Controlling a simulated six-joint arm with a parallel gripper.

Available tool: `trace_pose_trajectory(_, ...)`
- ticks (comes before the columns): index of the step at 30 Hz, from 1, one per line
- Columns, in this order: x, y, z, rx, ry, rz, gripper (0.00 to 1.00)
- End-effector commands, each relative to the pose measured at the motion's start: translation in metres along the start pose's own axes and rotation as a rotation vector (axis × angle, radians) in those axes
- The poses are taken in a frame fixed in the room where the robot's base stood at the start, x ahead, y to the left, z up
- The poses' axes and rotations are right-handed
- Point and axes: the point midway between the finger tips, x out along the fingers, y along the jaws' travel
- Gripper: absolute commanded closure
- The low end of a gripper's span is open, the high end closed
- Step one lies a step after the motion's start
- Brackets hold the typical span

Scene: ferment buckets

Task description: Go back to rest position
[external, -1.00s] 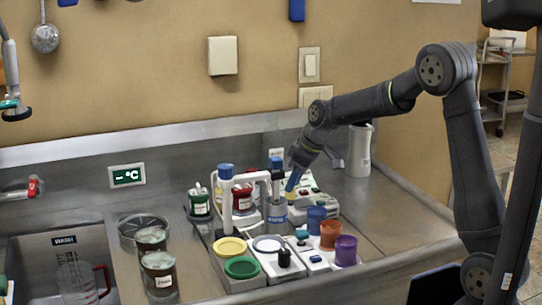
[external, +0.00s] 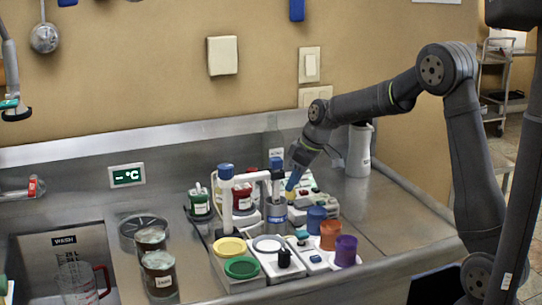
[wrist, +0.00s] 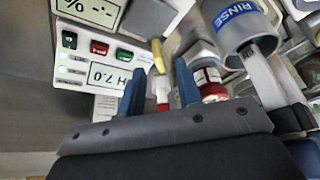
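My gripper (external: 292,182) points down over the cluster of equipment on the steel counter, at the end of my bent arm. In the wrist view, its two blue fingers (wrist: 159,70) stand apart with a gap between them. A small red and white piece with a yellow stick (wrist: 159,58) shows in the gap. I see clear space beside it, so it does not look gripped. A grey cylinder marked RINSE (wrist: 240,18) is to the right of the fingers. A white pH meter reading 7.0 (wrist: 95,72) is to the left.
Purple (external: 346,251), orange (external: 329,235) and blue (external: 316,219) cups stand in front of the gripper. Yellow (external: 230,247) and green (external: 242,267) lids lie to the left. The sink (external: 35,245) is at far left. The counter's right side is clear.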

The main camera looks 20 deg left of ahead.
Motion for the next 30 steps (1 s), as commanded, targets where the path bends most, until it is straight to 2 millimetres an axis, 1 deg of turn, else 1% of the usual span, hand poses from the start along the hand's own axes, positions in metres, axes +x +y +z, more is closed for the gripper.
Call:
trace_pose_trajectory(1, -0.011, 0.001, -0.001, 0.0, 0.004, 0.003, 0.68)
trace_pose_trajectory(3, -0.026, 0.001, -0.001, 0.0, 0.004, 0.003, 0.68)
trace_pose_trajectory(21, -0.146, 0.0, -0.001, -0.001, 0.004, 0.003, 0.68)
trace_pose_trajectory(24, -0.118, -0.001, 0.001, -0.001, -0.005, -0.003, 0.68)
trace_pose_trajectory(30, -0.078, 0.0, 0.001, 0.0, -0.004, -0.003, 0.68)
